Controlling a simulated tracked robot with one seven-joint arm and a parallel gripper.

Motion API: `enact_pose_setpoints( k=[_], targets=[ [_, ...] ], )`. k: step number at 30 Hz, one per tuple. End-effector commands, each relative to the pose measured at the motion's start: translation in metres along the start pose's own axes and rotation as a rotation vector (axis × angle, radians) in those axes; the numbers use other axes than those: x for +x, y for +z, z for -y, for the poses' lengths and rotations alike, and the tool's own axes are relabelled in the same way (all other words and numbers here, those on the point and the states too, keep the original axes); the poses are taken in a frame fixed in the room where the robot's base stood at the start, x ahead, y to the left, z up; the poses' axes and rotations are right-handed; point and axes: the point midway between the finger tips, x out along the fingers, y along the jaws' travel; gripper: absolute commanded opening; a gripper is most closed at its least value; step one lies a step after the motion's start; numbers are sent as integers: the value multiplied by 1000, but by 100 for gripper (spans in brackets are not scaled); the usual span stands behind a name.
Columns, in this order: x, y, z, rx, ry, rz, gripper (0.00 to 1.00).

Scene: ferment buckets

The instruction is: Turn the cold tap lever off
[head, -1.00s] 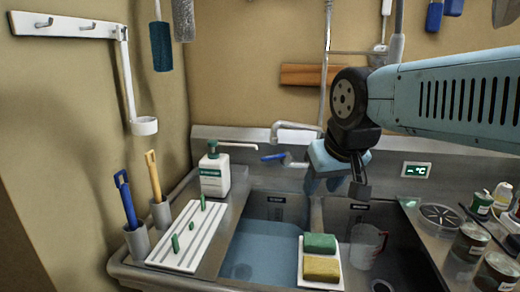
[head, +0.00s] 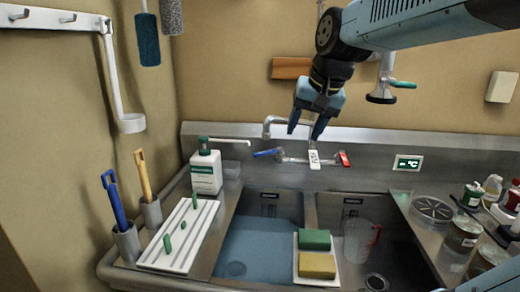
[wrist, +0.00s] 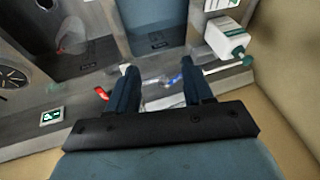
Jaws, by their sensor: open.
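The cold tap lever (head: 267,153) is blue and sticks out to the left of the tap body on the back ledge of the sink. It also shows in the wrist view (wrist: 175,79), close to one fingertip. The red lever (head: 344,159) is at the right end of the tap. My gripper (head: 306,130) points down above the tap, between the two levers and nearer the middle. Its fingers are apart with nothing between them. In the wrist view my gripper (wrist: 158,84) has the tap body between and beyond its fingers. I cannot tell whether a finger touches the blue lever.
The left basin (head: 255,245) holds bluish water. Sponges (head: 317,265) lie on a white tray on the divider, and a clear jug (head: 357,242) stands in the right basin. A soap bottle (head: 206,172) stands left of the tap. A sprayer (head: 381,90) hangs at right.

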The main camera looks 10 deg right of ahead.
Motion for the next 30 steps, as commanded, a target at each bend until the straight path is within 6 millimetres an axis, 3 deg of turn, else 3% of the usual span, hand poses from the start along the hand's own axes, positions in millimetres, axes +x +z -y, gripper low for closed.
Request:
enact_pose_setpoints(
  k=[3,15,21,30],
  targets=[
    [3,-36,11,96,-10,33,51],
    [31,-141,42,413,22,123,51],
    [57,-183,56,562,82,159,51],
    [110,-230,74,770,217,194,51]
  ],
)
